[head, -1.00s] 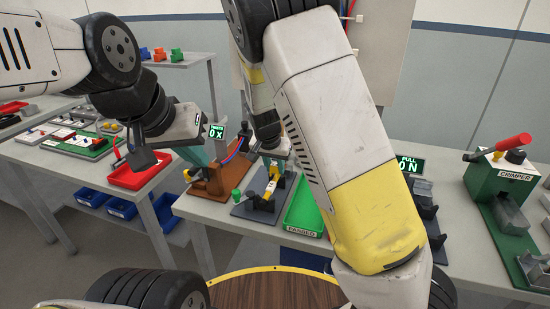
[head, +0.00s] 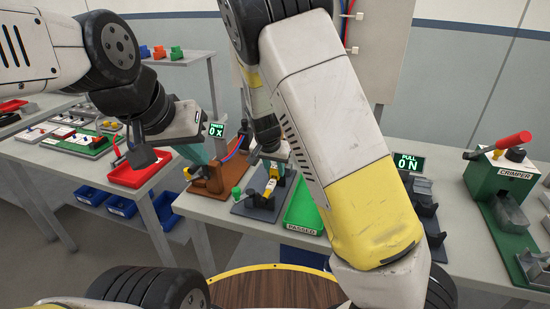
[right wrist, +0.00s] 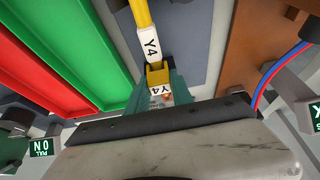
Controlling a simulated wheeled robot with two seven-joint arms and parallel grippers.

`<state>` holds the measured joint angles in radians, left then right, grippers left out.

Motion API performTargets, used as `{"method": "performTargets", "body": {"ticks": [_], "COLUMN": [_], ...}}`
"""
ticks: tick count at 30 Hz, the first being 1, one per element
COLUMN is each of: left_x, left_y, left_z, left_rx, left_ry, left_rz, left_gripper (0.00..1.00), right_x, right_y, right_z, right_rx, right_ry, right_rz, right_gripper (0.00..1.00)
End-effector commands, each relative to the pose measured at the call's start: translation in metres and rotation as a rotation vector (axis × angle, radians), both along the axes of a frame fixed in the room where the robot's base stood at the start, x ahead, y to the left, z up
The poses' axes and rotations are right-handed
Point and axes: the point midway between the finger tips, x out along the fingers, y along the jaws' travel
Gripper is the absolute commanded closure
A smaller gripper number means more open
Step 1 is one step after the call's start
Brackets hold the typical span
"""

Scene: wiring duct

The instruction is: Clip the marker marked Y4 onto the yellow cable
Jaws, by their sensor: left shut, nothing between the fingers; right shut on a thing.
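The yellow cable (right wrist: 141,13) runs down into the right wrist view and carries a white sleeve (right wrist: 150,42) printed Y4. My right gripper (right wrist: 158,95) is shut on a small yellow marker (right wrist: 157,76) with a white Y4 label, in line with the cable just below the sleeve. I cannot tell whether the marker touches or grips the cable. In the head view, my right gripper (head: 272,163) is over the grey fixture (head: 255,209) that holds the cable.
The green PASSED tray (head: 303,212) lies right of the fixture, and a brown stand (head: 209,181) with red and blue wires is left of it. The pull tester display (head: 408,164) and green crimper (head: 500,183) stand further right.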

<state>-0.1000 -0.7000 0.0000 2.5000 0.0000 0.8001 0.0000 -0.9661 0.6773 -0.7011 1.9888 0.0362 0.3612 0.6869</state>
Motion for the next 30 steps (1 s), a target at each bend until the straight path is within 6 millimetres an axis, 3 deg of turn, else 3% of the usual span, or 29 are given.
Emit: {"method": "performTargets", "body": {"ticks": [9, 10, 14, 23, 30], "left_x": [0.000, 0.000, 0.000, 0.000, 0.000], "left_y": [0.000, 0.000, 0.000, 0.000, 0.000], "left_z": [0.000, 0.000, 0.000, 0.000, 0.000], "left_rx": [0.000, 0.000, 0.000, 0.000, 0.000], "left_ry": [0.000, 0.000, 0.000, 0.000, 0.000], "left_rz": [0.000, 0.000, 0.000, 0.000, 0.000], "left_gripper": [1.00, 1.00, 1.00, 1.00, 1.00], "right_x": [0.000, 0.000, 0.000, 0.000, -0.011], "right_y": [0.000, 0.000, 0.000, 0.000, 0.005], "right_z": [-0.009, -0.009, -0.008, -0.007, 0.021], "right_rx": [-0.001, 0.000, 0.000, 0.000, 0.003], "right_ry": [0.000, 0.000, 0.000, 0.000, -0.003], "right_rz": [0.000, 0.000, 0.000, 0.000, 0.003], "right_gripper": [1.00, 0.71, 0.47, 0.47, 0.47]}}
